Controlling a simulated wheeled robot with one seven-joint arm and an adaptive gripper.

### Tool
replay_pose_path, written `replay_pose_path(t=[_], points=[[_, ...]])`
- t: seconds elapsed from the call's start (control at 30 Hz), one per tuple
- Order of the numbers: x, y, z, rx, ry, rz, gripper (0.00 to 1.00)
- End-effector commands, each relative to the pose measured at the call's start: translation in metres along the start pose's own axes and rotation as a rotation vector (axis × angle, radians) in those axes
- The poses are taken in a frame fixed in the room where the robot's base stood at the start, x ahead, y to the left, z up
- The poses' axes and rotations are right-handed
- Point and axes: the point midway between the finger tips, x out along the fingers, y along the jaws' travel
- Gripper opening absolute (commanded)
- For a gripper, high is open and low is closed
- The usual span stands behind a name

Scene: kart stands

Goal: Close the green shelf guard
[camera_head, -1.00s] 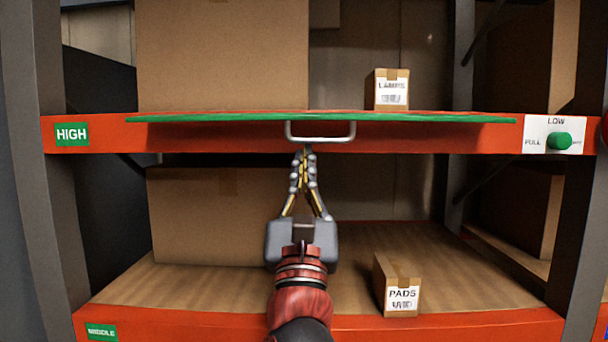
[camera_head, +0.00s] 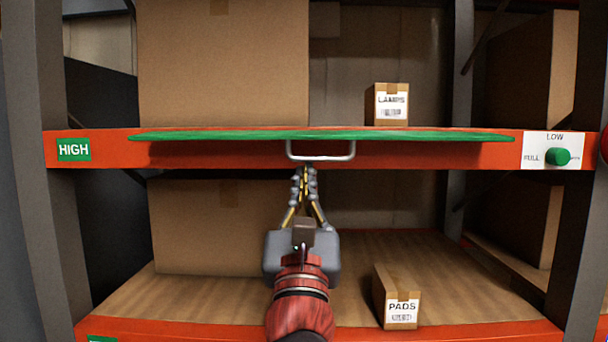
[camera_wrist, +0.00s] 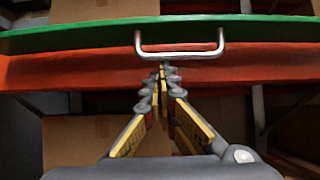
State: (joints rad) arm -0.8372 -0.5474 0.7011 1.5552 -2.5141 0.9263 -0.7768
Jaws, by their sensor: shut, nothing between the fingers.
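The green shelf guard (camera_head: 230,135) is a long thin panel along the front of the HIGH shelf, seen nearly edge-on and lying roughly flat. Its metal handle (camera_head: 320,157) hangs from the front middle. The guard (camera_wrist: 80,37) and handle (camera_wrist: 180,55) also show in the wrist view. My gripper (camera_head: 307,168) is shut and empty, with its fingertips just below the handle's bar. In the wrist view the fingertips (camera_wrist: 161,68) are close under the handle; I cannot tell whether they touch it.
A LAMPS box (camera_head: 386,104) and a large carton (camera_head: 222,60) stand on the high shelf. A PADS box (camera_head: 397,296) and another carton (camera_head: 215,225) stand on the middle shelf. A green knob (camera_head: 558,157) sits on the right of the orange beam (camera_head: 440,155).

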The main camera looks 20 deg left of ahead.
Motion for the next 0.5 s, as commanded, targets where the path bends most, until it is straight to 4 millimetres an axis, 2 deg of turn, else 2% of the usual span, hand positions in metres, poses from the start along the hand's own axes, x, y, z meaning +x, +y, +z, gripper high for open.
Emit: replay_pose_path(t=[0.5], points=[[-0.0011, 0.0003, 0.0078, 0.001, 0.134, 0.001, 0.00]])
